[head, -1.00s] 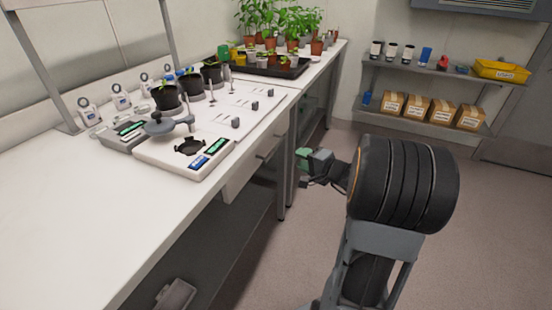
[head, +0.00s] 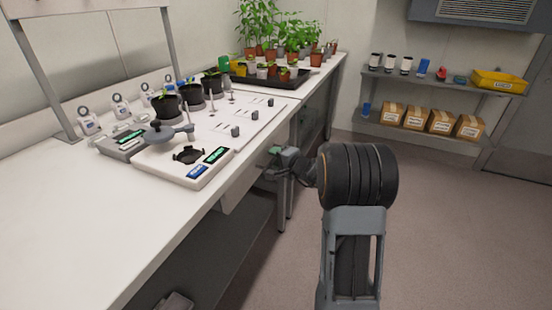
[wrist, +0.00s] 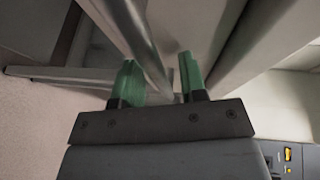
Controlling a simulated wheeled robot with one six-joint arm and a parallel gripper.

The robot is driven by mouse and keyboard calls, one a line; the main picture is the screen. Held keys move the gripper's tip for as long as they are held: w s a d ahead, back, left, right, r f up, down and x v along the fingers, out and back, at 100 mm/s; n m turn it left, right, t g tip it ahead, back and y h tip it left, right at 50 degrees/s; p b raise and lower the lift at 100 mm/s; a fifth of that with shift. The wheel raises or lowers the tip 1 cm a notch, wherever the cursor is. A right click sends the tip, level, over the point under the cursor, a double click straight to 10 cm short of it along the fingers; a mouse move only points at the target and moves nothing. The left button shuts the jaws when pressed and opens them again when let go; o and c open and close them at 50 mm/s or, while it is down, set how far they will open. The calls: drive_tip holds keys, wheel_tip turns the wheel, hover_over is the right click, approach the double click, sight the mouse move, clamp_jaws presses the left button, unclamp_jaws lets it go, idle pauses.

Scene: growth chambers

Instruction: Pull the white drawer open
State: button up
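The white drawer (head: 240,182) sits under the bench top, in the left-middle of the head view, and looks shut. Its handle is not clear in the head view, where my gripper covers the drawer's right end. My gripper (head: 278,162) is close in front of that end, beside the bench edge. In the wrist view my gripper (wrist: 161,80) has its two green fingers apart. A grey bar (wrist: 142,45) runs between them with some room at the sides. I cannot tell surely whether it is the handle, or whether a finger touches it.
The white bench top (head: 75,215) carries a white instrument panel (head: 185,170), several potted plants and a black tray (head: 262,80). A bench leg (head: 284,200) stands just below my gripper. A shelf with boxes (head: 440,122) is at the back wall. The floor to the right is clear.

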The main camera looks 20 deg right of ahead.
drive_tip(key=shift+w, duration=0.1)
clamp_jaws()
idle(0.4)
